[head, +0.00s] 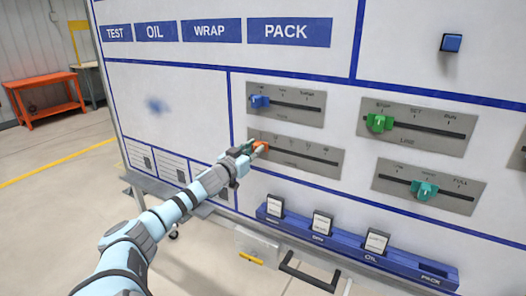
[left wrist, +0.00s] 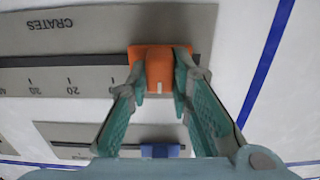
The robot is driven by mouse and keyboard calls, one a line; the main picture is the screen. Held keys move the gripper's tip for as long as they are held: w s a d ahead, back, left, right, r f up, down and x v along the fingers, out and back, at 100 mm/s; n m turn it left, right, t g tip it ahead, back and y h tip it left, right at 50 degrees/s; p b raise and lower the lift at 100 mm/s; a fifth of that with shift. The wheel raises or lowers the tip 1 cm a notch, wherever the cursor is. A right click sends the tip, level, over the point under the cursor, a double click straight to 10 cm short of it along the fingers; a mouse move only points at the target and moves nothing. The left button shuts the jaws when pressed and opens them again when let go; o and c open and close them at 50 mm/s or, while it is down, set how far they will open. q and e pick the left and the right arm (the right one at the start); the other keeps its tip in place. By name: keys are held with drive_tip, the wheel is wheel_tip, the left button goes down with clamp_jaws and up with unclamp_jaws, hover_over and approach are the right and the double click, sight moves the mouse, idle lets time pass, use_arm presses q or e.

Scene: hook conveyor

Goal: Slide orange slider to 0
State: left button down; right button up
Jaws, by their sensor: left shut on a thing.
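The orange slider (head: 261,147) sits near the left end of the slot on the lower-left grey scale panel (head: 310,158) of the board. My left gripper (head: 252,148) reaches it from the left, shut on it. In the left wrist view the picture is upside down. There my left gripper (left wrist: 158,72) has one finger on each side of the orange slider (left wrist: 152,62). The panel (left wrist: 60,25) reads CRATES, with marks 20 and 30 to the left of the slider. The mark right by the slider is hidden. My right gripper is not in view.
A blue slider (head: 260,101) is on the panel above. Green (head: 380,122) and teal (head: 425,190) sliders are on panels to the right. A blue rack (head: 405,262) with cards juts out below. A blue button (head: 451,43) is at upper right.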

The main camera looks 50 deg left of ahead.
use_arm(q)
drive_tip(key=shift+r, duration=0.1)
drive_tip(key=shift+a, duration=0.1)
drive_tip(key=c, duration=1.6)
unclamp_jaws()
drive_tip(key=shift+c, duration=0.2)
drive_tip(key=shift+o, duration=1)
drive_tip(key=shift+s+a, duration=0.1)
drive_tip(key=shift+a, duration=0.1)
drive_tip(key=shift+d+r, duration=0.1)
drive_tip(key=shift+r, duration=0.1)
wheel_tip(320, 180, up, 9)
drive_tip(key=shift+r, duration=0.2)
drive_tip(key=shift+f, duration=0.15)
